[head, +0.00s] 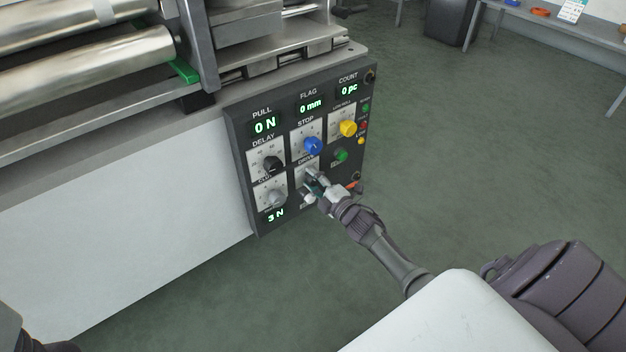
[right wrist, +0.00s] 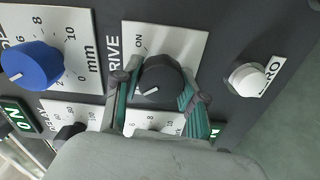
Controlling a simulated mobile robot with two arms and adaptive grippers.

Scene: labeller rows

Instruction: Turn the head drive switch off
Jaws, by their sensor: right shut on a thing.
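The drive switch (right wrist: 165,75) is a black round knob on a white plate marked DRIVE, with ON printed at the plate's upper left in the right wrist view. Its white pointer mark points to the lower left there, away from ON. My right gripper (right wrist: 160,92) is shut on this knob, one finger on each side. In the head view, the right gripper (head: 314,181) is at the panel under the DRIVE label and mostly hides the knob. Any OFF label is hidden from me. My left gripper is not in view.
The black control panel (head: 241,177) also bears a blue STOP knob (head: 313,145), a black DELAY knob (head: 271,164), a yellow knob (head: 347,128), a grey knob (head: 276,198) and a green button (head: 341,155). A white ZERO button (right wrist: 249,79) is close to the gripper. Open floor lies right.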

